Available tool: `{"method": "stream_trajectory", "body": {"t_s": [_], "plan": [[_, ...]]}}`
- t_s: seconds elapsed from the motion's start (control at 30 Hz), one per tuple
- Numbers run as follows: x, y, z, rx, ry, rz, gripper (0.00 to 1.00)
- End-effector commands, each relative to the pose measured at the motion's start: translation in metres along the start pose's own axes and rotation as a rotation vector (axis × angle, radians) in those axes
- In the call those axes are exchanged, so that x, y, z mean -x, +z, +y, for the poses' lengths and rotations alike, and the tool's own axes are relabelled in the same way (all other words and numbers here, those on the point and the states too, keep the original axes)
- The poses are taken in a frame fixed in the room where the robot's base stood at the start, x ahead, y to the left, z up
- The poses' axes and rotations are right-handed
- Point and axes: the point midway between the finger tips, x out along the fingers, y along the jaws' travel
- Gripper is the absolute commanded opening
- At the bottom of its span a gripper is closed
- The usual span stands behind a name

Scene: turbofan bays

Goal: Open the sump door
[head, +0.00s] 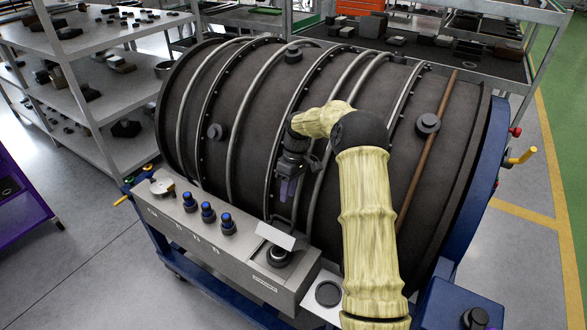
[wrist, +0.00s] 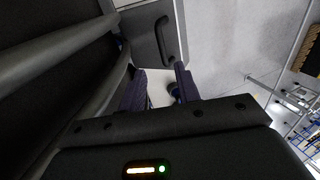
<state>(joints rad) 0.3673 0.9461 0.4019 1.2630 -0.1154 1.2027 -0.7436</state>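My gripper (head: 287,196) hangs fingers-down in front of the dark engine barrel, above the grey front box (head: 190,225). In the wrist view my gripper (wrist: 159,72) shows its two dark purple fingers apart, with only a light surface visible between them. A grey panel (wrist: 140,38) with a dark bar handle (wrist: 163,38) lies just beyond the fingertips; it looks like the sump door and appears closed. The handle is not between the fingers.
The engine barrel (head: 250,110) with curved pipes stands close behind my gripper. Blue-topped knobs (head: 208,211) line the box. A white plate with a dark ring (head: 328,293) is at its right. Shelves (head: 90,90) stand left; the floor at the front left is clear.

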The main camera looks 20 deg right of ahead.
Motion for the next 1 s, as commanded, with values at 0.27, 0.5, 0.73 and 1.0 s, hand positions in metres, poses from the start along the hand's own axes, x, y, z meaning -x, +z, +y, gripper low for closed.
{"method": "stream_trajectory", "body": {"t_s": [0.27, 0.5, 0.73, 1.0], "plan": [[0.055, -0.001, 0.001, 0.002, 0.005, 0.002, 0.33], [0.088, 0.000, 0.001, 0.000, 0.002, 0.001, 0.33], [0.094, 0.001, 0.001, -0.001, 0.000, -0.001, 0.33], [0.088, -0.007, -0.003, 0.001, -0.002, 0.009, 0.05]]}}
